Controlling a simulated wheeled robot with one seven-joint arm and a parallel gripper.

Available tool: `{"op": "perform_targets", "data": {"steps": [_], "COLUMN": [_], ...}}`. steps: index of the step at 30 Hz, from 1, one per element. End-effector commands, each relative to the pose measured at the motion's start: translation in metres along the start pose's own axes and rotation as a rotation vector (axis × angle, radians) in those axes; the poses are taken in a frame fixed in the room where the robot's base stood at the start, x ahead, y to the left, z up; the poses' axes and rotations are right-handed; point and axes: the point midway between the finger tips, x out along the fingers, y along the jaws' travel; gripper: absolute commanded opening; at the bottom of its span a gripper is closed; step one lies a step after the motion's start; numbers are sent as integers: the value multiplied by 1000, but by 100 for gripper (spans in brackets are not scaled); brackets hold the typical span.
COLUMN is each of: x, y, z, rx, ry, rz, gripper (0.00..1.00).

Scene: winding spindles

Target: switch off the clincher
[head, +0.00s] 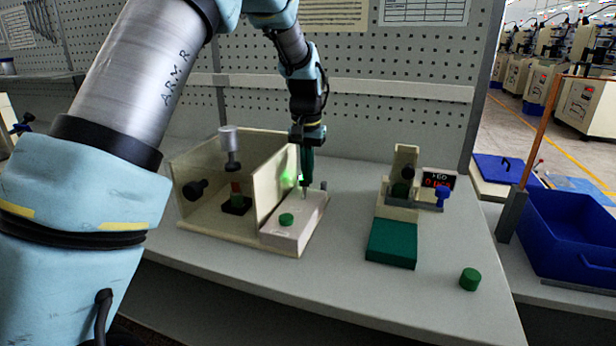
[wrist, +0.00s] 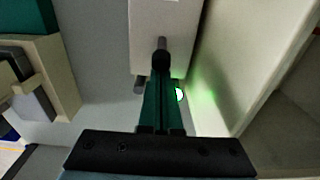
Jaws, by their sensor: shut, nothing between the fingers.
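The clincher is a cream open-fronted housing (head: 222,165) with a white control box (head: 290,238) on its right side. A green button (head: 286,219) sits on the front of the box top. A green lamp glows beside the housing wall, clearest in the wrist view (wrist: 180,94). My gripper (head: 306,184) points down over the rear of the control box, its green fingers shut and empty. In the wrist view my fingertips (wrist: 161,76) are right by a small metal toggle lever (wrist: 161,50) with a dark tip. I cannot tell whether they touch it.
A second fixture (head: 398,205) with a green block (head: 392,245) and a red-digit display (head: 438,181) stands to the right. A loose green cap (head: 470,279) lies near the bench's right edge. A blue bin (head: 570,235) is beyond it. The housing wall (wrist: 235,65) stands close beside my gripper.

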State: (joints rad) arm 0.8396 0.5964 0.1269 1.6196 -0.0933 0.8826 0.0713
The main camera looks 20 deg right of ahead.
Motion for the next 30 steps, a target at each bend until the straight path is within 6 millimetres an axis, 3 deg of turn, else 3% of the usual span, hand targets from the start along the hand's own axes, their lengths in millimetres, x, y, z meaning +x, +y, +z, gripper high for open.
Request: {"op": "perform_targets", "data": {"steps": [11, 23, 25, 30], "x": [1, -2, -11, -12], "y": [0, 0, 0, 0], "z": [9, 31, 30, 29], "rx": [0, 1, 1, 1], "ry": [120, 440, 443, 440], "rz": [0, 0, 0, 0], "gripper": [0, 0, 0, 0]}}
